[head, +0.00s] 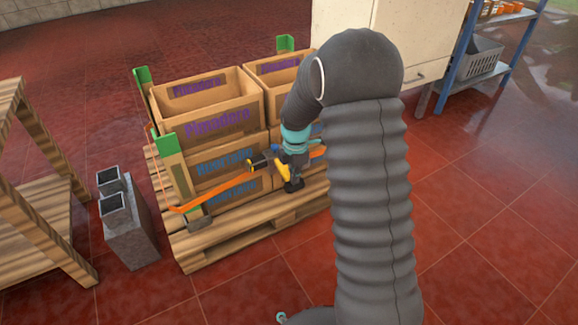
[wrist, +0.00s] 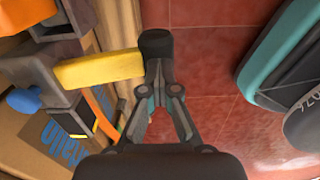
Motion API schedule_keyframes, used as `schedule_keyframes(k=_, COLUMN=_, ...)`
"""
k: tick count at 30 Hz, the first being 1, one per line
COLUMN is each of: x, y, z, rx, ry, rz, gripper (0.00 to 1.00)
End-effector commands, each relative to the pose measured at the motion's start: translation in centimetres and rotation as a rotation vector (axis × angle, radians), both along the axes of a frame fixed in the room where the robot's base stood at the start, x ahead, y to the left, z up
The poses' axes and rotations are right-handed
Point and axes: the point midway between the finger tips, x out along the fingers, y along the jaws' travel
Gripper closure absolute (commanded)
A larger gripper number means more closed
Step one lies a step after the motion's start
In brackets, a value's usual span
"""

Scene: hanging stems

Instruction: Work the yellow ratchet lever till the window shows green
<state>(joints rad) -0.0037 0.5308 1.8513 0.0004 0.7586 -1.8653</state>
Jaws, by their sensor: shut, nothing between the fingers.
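The yellow ratchet lever (wrist: 100,69) runs across the upper left of the wrist view and ends in a dark knob (wrist: 156,44). In the head view the lever (head: 281,170) shows small beside my gripper (head: 292,186). My gripper (wrist: 160,72) is shut with nothing in it, its tips right at the knob end; I cannot tell whether they touch. The dark ratchet housing (wrist: 62,104) has a blue knob (wrist: 22,101) and a small yellow patch (wrist: 82,122). I cannot tell whether this patch is the window. I see no green on the housing.
An orange strap (head: 215,194) runs around stacked crates (head: 205,110) with green corner guards (head: 168,146) on a wooden pallet (head: 230,235). Grey blocks (head: 128,225) and a wooden rack (head: 35,190) stand left. Red tiled floor is open in front and right.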

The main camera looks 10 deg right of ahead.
Motion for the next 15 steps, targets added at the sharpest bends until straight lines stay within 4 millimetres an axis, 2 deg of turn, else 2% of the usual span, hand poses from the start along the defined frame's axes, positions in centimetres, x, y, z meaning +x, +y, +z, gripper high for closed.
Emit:
schedule_keyframes(k=2, x=-0.28, y=-0.12, z=0.76, rx=0.0, ry=0.003, rz=-0.001, gripper=1.0)
schedule_keyframes(k=11, x=-0.33, y=-0.18, z=0.77, rx=-0.001, ry=0.003, rz=-0.001, gripper=1.0)
schedule_keyframes(k=15, x=-0.35, y=-0.19, z=1.41, rx=-0.001, ry=0.002, rz=-0.001, gripper=1.0)
